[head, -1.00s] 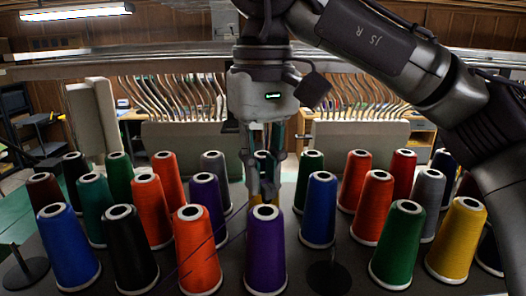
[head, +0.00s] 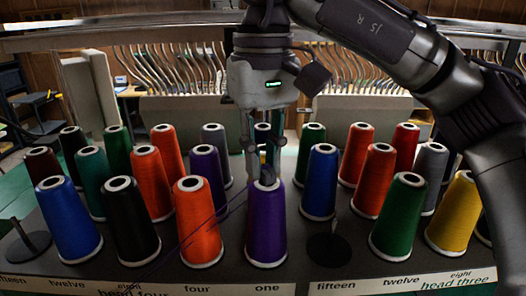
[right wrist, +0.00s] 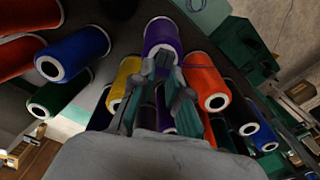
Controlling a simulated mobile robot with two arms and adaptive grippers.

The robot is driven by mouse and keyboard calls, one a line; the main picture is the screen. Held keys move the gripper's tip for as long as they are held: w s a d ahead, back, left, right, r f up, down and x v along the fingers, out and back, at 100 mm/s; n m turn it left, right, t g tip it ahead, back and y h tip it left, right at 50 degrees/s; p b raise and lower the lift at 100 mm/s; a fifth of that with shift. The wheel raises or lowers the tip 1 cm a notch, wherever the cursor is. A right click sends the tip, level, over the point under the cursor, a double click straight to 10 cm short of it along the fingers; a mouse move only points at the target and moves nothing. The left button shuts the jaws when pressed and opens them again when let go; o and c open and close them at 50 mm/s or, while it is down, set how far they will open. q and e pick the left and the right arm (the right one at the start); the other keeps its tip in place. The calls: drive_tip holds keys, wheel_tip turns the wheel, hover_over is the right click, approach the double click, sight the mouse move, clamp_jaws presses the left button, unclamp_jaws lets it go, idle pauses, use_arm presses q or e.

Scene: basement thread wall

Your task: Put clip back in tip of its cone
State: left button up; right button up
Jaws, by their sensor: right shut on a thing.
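A purple thread cone (head: 266,228) stands upright in the front row, above the label "one"; it also shows in the right wrist view (right wrist: 162,38). My right gripper (head: 264,172) points down at this cone's tip, its fingertips at or just above the pale rim. It is shut on a small grey piece (head: 268,179), apparently the clip, which shows at the cone's opening; its outline is mostly hidden by the fingers. I cannot tell how far it sits inside. In the right wrist view the gripper fingers (right wrist: 163,62) reach to the purple cone. My left gripper is not in view.
Orange (head: 197,222), black (head: 130,220) and green (head: 397,217) cones share the front row. More cones stand close behind. An empty holder (head: 327,249) is right of the purple cone. Thin dark threads cross near the orange cone.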

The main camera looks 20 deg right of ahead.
drive_tip(key=shift+f, duration=0.3)
idle(0.4)
drive_tip(key=o, duration=0.8)
drive_tip(key=shift+r, duration=0.15)
wheel_tip(320, 180, up, 12)
